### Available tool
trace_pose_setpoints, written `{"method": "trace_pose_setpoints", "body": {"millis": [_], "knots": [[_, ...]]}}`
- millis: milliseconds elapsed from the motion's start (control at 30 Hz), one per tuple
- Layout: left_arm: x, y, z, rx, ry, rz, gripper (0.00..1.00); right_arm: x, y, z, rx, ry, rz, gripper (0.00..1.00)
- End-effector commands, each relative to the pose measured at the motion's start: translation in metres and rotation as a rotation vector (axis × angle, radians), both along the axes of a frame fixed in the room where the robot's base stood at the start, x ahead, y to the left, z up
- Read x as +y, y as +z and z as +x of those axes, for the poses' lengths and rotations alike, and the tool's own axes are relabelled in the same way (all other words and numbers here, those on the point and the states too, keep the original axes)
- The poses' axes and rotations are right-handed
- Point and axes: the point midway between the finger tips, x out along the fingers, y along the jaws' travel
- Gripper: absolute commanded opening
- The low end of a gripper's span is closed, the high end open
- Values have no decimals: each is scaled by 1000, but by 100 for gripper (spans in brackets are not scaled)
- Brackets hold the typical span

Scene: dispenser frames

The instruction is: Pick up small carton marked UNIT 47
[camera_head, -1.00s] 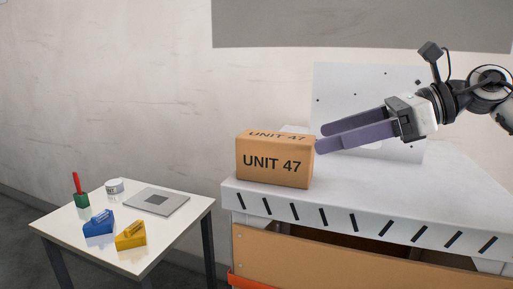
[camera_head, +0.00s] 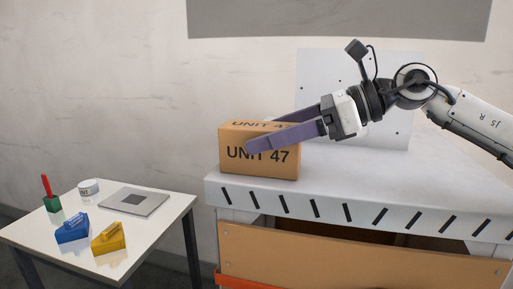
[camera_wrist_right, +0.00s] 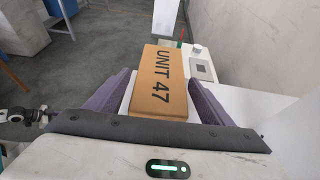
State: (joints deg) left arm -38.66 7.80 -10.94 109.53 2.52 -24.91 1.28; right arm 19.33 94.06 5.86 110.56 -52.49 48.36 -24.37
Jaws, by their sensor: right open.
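The small carton marked UNIT 47 (camera_head: 262,168) is an orange-brown box standing upright at the left end of the white workbench (camera_head: 350,180). My right gripper (camera_head: 250,133) has long purple fingers and is open. In the head view the near finger passes in front of the carton's front face and the other lies behind its top. In the right wrist view the carton (camera_wrist_right: 160,85) sits between the two fingers, with a visible gap on each side. My left gripper is not in view.
A white side table (camera_head: 150,228) at the left holds a green block with a red handle (camera_head: 51,200), a white tub (camera_head: 88,187), a grey plate (camera_head: 134,201), a blue wedge (camera_head: 73,230) and a yellow wedge (camera_head: 108,240). A white perforated panel (camera_head: 315,80) stands behind the bench.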

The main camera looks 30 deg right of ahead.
Motion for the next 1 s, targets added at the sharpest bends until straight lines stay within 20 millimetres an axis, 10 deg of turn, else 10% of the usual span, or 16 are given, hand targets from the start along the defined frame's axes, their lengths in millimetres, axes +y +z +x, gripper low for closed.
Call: {"method": "trace_pose_setpoints", "body": {"millis": [400,1000], "knots": [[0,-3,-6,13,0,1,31,0,2,0,-4,-1,2,18],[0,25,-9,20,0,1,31,-1,47,0,-2,-3,-3,18]]}}
